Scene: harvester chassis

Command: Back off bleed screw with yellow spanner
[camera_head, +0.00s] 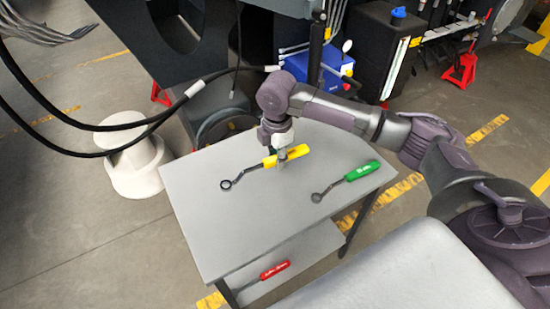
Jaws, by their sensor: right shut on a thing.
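The yellow spanner (296,152), with a dark shaft and ring end toward the left, is above or on the grey table top (220,220). My right gripper (281,164) points down and is shut on its yellow handle. I cannot tell whether the spanner is lifted clear of the table. I cannot make out the bleed screw. My left gripper is not in view.
A green-handled spanner (361,171) lies on the table to the right. A red-handled one (274,270) lies on the lower shelf. Black hoses (110,127) hang at left above a white stand (135,170). A blue box (320,66) stands behind the table.

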